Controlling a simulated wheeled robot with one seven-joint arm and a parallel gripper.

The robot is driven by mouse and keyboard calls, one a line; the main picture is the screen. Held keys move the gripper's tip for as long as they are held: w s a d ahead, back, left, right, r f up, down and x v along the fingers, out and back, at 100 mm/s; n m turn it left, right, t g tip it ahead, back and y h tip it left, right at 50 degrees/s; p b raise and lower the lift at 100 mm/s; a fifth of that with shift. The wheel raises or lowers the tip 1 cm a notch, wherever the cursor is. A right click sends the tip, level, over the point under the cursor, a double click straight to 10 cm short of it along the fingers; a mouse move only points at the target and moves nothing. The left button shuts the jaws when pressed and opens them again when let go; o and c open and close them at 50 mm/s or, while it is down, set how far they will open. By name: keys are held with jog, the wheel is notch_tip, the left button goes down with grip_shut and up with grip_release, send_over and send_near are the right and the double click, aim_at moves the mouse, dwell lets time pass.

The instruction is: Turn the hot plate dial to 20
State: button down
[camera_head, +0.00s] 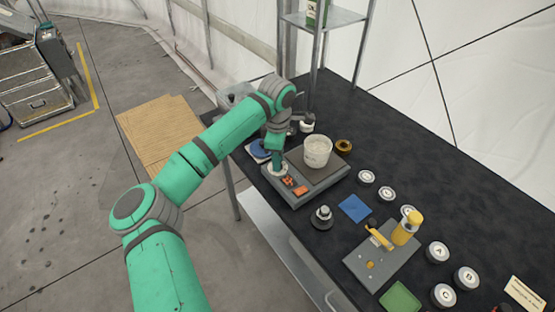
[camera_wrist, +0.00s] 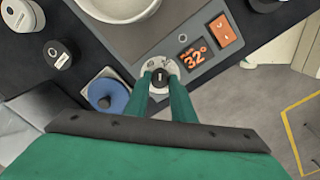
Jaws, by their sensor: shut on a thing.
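The hot plate (camera_head: 325,181) is a grey unit near the table's front edge in the head view, with a white beaker (camera_head: 317,151) on its dark top. In the wrist view its display (camera_wrist: 194,56) reads 32° in orange, beside an orange switch (camera_wrist: 225,30). The dial (camera_wrist: 160,78) is a small black knob on a pale round scale, left of the display. My gripper (camera_wrist: 161,84) has its two green fingers shut on the dial from either side. In the head view my gripper (camera_head: 276,165) comes down over the dial, which it hides.
A black-and-silver knobbed object (camera_head: 322,217) stands in front of the hot plate. A blue disc (camera_wrist: 113,101) lies close to my fingers. Lidded jars (camera_head: 438,252), a blue square (camera_head: 355,208) and a yellow-handled device (camera_head: 402,232) occupy the table's right part.

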jog(key=n, duration=0.4)
jog(key=shift+d+n, duration=0.1)
jog(key=shift+n, duration=0.2)
jog(key=n, duration=0.3)
jog(key=shift+w+n, duration=0.1)
jog(key=shift+n, duration=0.2)
jog(key=n, duration=0.2)
jog(key=shift+d+n, duration=0.2)
jog(key=shift+n, duration=0.2)
jog(key=n, duration=0.5)
jog(key=shift+a, duration=0.2)
jog(key=shift+n, duration=2.3)
jog(key=shift+d, duration=0.1)
jog(key=c, duration=1.5)
grip_release()
